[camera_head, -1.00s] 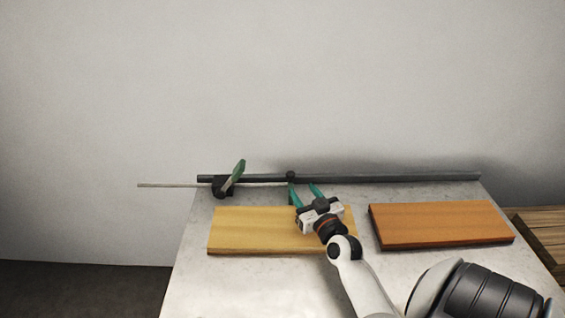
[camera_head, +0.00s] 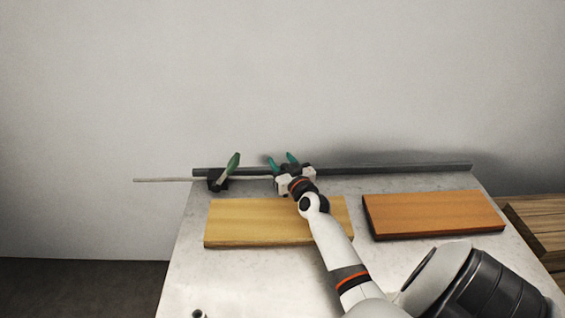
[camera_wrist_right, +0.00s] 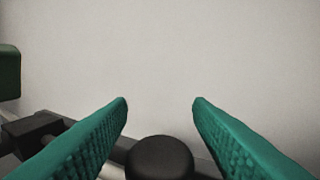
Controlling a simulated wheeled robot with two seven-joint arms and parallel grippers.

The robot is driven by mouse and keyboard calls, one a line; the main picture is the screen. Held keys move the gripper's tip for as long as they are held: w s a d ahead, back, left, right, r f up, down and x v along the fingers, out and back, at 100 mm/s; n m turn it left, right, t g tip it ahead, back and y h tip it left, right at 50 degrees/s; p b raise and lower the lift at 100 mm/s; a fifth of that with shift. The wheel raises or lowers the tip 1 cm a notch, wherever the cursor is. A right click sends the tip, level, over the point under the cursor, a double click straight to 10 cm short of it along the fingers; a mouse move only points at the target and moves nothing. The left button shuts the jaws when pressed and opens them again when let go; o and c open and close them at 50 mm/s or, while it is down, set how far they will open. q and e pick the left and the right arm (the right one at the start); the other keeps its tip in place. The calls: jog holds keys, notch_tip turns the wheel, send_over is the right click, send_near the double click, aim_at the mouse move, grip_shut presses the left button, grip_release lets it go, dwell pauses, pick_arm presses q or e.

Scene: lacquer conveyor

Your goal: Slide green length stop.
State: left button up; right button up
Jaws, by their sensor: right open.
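A green paddle-shaped piece (camera_head: 233,162) stands tilted on a black block (camera_head: 217,181) at the left part of the dark rail; I take this as the green length stop. Its green edge also shows at the far left of the right wrist view (camera_wrist_right: 9,72). My right gripper (camera_head: 281,159) is at the rail, to the right of the stop and apart from it. Its teal fingers are open. In the right wrist view, a round black knob (camera_wrist_right: 160,158) sits low between the open fingers (camera_wrist_right: 160,103); contact cannot be told. My left gripper is not in view.
The dark rail (camera_head: 400,167) runs along the table's back edge before a bare wall. A thin rod (camera_head: 160,180) reaches left past the table. A yellow board (camera_head: 240,222) and an orange board (camera_head: 435,215) lie on the grey table (camera_head: 240,285). Stacked wood (camera_head: 535,230) stands right.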

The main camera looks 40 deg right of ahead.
grip_shut()
jog(key=p, duration=0.2)
send_over(251, 178)
jog(key=shift+s+d, duration=0.15)
jog(key=shift+c, duration=2.2)
grip_release()
jog(key=o, duration=0.4)
jog(key=shift+o, duration=0.2)
